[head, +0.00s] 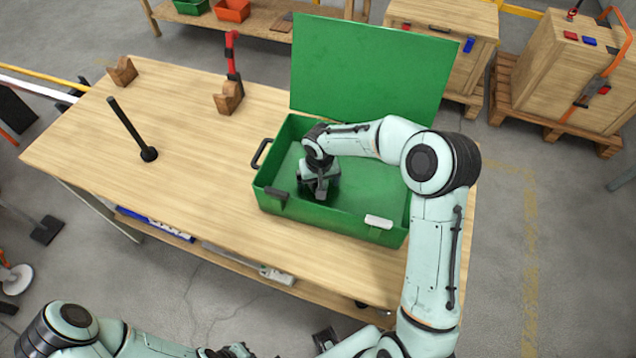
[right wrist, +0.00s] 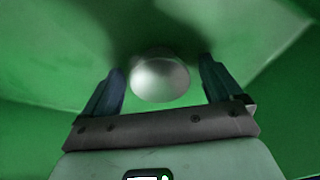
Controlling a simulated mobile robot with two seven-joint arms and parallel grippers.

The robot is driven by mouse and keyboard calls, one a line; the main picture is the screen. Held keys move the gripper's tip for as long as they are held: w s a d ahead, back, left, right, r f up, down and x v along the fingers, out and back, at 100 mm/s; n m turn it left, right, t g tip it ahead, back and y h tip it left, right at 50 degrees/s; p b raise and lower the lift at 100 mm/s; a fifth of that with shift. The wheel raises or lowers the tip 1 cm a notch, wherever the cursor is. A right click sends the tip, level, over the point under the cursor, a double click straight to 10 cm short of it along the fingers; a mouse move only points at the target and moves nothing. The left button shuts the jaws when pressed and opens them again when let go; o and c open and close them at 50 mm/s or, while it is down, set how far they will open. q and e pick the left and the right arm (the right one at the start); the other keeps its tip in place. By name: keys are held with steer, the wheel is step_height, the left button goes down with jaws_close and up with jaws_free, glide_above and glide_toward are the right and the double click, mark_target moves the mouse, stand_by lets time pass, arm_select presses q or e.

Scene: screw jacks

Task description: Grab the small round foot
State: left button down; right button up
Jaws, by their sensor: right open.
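The small round foot (right wrist: 160,76) is a shiny silver-grey dome in the right wrist view. It sits in the green box, between the two dark fingers of my right gripper (right wrist: 162,68). The fingers are open, with a gap on each side of the foot. In the head view my right gripper (head: 320,192) is down inside the open green toolbox (head: 335,222), and it hides the foot there. My left arm shows at the bottom edge of the head view; its jaws cannot be made out.
The toolbox walls surround my right gripper, and its raised lid (head: 370,68) stands behind. The table's left front is clear.

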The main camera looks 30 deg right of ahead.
steer(key=c, duration=1.3)
steer(key=shift+o, duration=0.2)
steer(key=shift+r, duration=0.1)
